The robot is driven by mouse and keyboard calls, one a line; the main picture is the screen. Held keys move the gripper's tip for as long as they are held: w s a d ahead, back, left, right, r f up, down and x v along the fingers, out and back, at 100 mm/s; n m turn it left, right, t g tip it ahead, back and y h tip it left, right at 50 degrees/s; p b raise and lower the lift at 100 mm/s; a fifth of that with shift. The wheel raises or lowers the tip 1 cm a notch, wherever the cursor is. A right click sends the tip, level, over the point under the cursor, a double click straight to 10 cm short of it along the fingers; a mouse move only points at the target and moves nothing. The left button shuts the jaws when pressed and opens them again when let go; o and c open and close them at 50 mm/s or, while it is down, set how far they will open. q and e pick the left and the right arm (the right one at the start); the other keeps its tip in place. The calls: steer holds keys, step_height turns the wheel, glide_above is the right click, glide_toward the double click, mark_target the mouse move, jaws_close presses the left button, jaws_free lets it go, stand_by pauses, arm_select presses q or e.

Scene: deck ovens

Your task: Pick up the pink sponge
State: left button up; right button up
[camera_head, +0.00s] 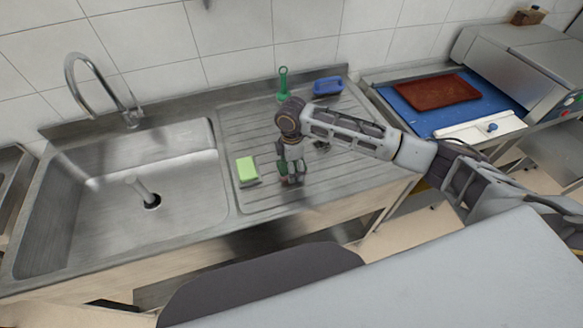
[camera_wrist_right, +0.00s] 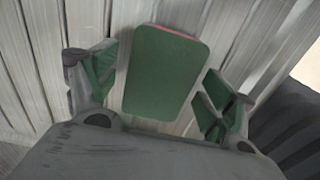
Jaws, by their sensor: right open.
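The pink sponge (camera_wrist_right: 160,72) lies on the ribbed steel drainboard. In the right wrist view its dark green scouring face is up and a thin pink edge shows at its far end. My right gripper (camera_wrist_right: 152,88) is open, with one finger on each side of the sponge. I see gaps between the fingers and the sponge. In the head view my right gripper (camera_head: 291,178) points down over the drainboard and mostly hides the sponge. My left gripper is not in view.
A light green sponge (camera_head: 247,169) lies just left of my gripper. A green brush (camera_head: 283,83) and a blue item (camera_head: 327,86) are at the drainboard's back. The sink (camera_head: 90,205) with its tap (camera_head: 100,85) is left. A red board (camera_head: 437,91) lies right.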

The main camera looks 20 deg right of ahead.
steer(key=c, duration=0.8)
steer(key=shift+o, duration=0.2)
steer(key=shift+r, duration=0.15)
steer(key=shift+r+b, duration=0.45)
steer(key=shift+r, duration=4.45)
steer(key=shift+o, duration=0.2)
steer(key=shift+c, duration=1.4)
